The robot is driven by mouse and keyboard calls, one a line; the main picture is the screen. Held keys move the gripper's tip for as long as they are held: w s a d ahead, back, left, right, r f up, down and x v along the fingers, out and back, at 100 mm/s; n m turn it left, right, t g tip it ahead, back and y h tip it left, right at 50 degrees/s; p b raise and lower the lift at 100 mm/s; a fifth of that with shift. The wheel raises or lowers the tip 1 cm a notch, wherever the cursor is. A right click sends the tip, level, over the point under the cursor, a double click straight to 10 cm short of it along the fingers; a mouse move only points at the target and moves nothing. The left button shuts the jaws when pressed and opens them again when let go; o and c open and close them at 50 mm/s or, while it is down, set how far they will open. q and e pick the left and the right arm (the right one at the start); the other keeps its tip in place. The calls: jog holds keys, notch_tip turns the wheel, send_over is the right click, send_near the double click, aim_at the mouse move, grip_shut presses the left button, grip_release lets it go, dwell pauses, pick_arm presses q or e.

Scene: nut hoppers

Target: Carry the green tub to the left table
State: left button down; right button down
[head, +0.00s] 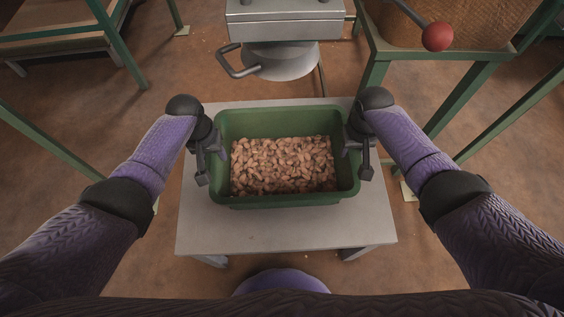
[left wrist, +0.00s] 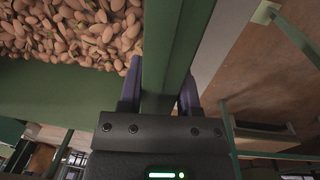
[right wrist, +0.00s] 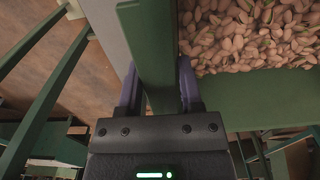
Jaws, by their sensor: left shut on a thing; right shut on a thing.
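The green tub (head: 285,200), filled with nuts (head: 283,165), sits on a small grey table in front of me in the head view. I cannot tell whether its base touches the tabletop. My left gripper (head: 217,150) is shut on the tub's left rim. In the left wrist view the fingers (left wrist: 160,90) straddle the green rim (left wrist: 172,50). My right gripper (head: 352,150) is shut on the tub's right rim. In the right wrist view its fingers (right wrist: 157,92) straddle the green rim (right wrist: 152,45), with nuts (right wrist: 245,35) beside it.
The grey table (head: 285,238) has bare top around the tub. Behind it stands a grey hopper (head: 283,60) with a handle. A green-framed stand (head: 480,55) with a red-knobbed lever (head: 437,37) is at the back right. A wooden-topped table (head: 50,35) is at the back left.

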pick_arm(q)
jog(key=shift+w+d+f, duration=0.1)
jog(key=shift+d+f, duration=0.05)
jog(key=shift+f, duration=0.6)
pick_arm(e)
jog(key=shift+a+f, duration=0.1)
jog(key=shift+f, duration=0.6)
pick_arm(q)
jog(key=shift+c, duration=1.5)
grip_release()
pick_arm(e)
jog(key=shift+c, duration=1.3)
grip_release()
pick_arm(q)
jog(key=r, duration=0.4)
jog(key=a+r, duration=0.1)
jog(key=r, duration=0.6)
jog(key=shift+a+r, duration=0.15)
jog(key=shift+r, duration=0.3)
pick_arm(e)
jog(key=shift+r, duration=0.35)
notch_tip(320, 180, up, 11)
jog(key=shift+r, duration=0.15)
